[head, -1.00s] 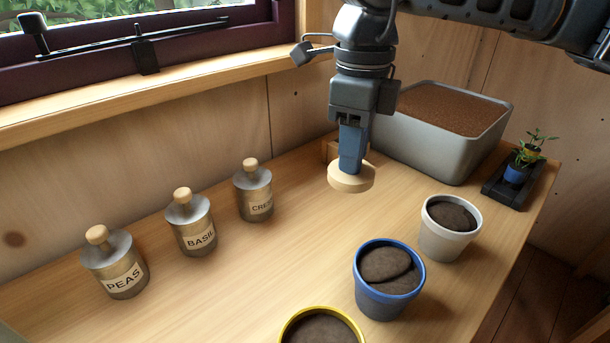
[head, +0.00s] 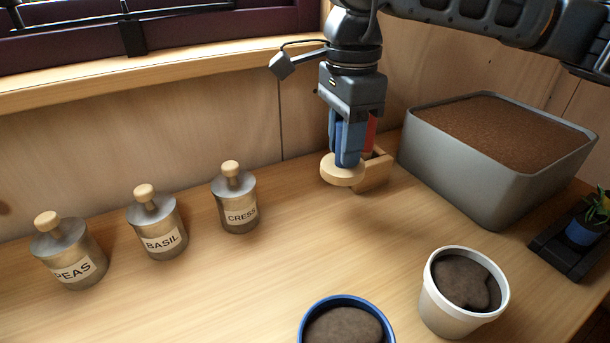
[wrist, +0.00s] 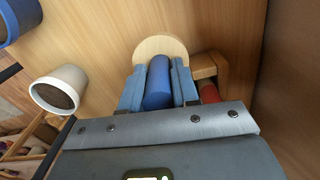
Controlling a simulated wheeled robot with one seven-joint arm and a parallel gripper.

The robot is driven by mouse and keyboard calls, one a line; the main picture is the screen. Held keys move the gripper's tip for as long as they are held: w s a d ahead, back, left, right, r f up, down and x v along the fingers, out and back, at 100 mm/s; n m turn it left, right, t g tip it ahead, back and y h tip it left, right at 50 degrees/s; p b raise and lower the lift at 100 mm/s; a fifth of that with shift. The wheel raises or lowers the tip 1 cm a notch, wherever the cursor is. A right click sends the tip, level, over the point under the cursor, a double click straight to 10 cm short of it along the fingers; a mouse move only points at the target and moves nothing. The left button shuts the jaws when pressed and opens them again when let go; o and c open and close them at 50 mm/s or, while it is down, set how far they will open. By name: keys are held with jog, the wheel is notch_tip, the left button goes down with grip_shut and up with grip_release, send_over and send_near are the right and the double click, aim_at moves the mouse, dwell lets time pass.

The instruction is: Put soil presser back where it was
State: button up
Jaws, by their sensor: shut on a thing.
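The soil presser has a round pale wood disc (head: 342,172) and a blue handle (wrist: 158,84). My gripper (head: 347,150) is shut on the handle, with the disc pointing down, close above the table. In the wrist view my gripper (wrist: 158,88) has one finger on each side of the handle. A small wooden holder (head: 376,172) stands just to the right of the disc, near the wall, partly hidden by my gripper. It also shows in the wrist view (wrist: 207,68). A red-handled thing (head: 371,134) stands at the holder. I cannot tell whether disc and holder touch.
A grey soil bin (head: 490,180) stands right of the holder. Metal jars labelled PEAS (head: 70,255), BASIL (head: 160,228) and CRESS (head: 237,203) stand left. A white pot (head: 450,305) and a blue pot (head: 345,305) hold soil in front. The table between is clear.

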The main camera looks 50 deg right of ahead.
jog(key=w+f, duration=0.1)
jog(key=w, duration=0.1)
jog(key=w+f, duration=0.1)
jog(key=w, duration=0.1)
jog(key=w+a+f, duration=0.1)
jog(key=w+f, duration=0.1)
jog(key=shift+w+a, duration=0.1)
jog(key=shift+w, duration=0.25)
jog(key=shift+w+f+p, duration=0.1)
jog(key=shift+f+p, duration=0.2)
jog(key=shift+f, duration=1.8)
jog(key=shift+f+b, duration=0.2)
jog(key=shift+b, duration=0.1)
jog(key=o, duration=0.9)
jog(key=shift+r, duration=0.1)
jog(key=shift+o, duration=0.2)
jog(key=shift+r, duration=0.1)
notch_tip(320, 180, up, 12)
